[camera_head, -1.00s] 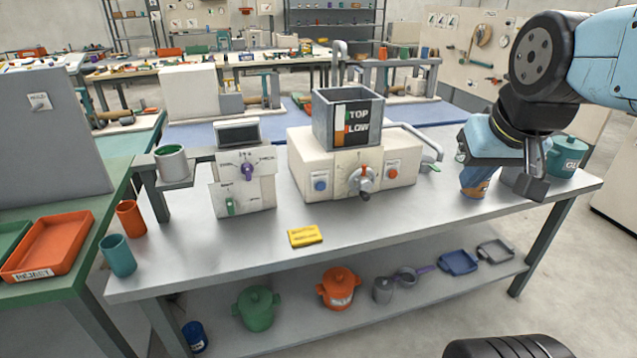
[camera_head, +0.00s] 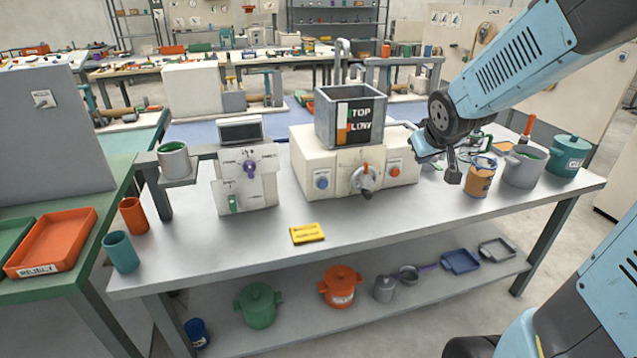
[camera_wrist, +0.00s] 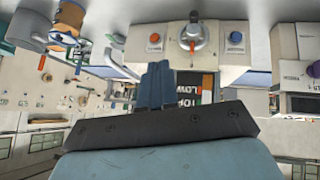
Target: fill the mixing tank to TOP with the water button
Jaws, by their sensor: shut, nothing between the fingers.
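The mixing tank (camera_head: 330,129) is a grey open box on top of a cream machine (camera_head: 392,155). Its front panel reads TOP above LOW, with a white and orange strip beside it. A blue button (camera_head: 321,182) is at the left of the machine front and a red button (camera_head: 394,171) at the right; their labels are too small to read. A handle (camera_head: 365,180) sits between them. The wrist view shows the scene upside down, with the blue button (camera_wrist: 236,38) and red button (camera_wrist: 154,40). My gripper (camera_head: 453,170) is shut and empty, right of the machine, above the table; its fingers (camera_wrist: 157,85) show in the wrist view.
An orange-brown can (camera_head: 480,180), a grey pot (camera_head: 522,168) and a teal pot (camera_head: 568,155) stand right of my gripper. A yellow block (camera_head: 307,234) lies in front of the machine. A control box (camera_head: 245,190) stands left. The table front is mostly clear.

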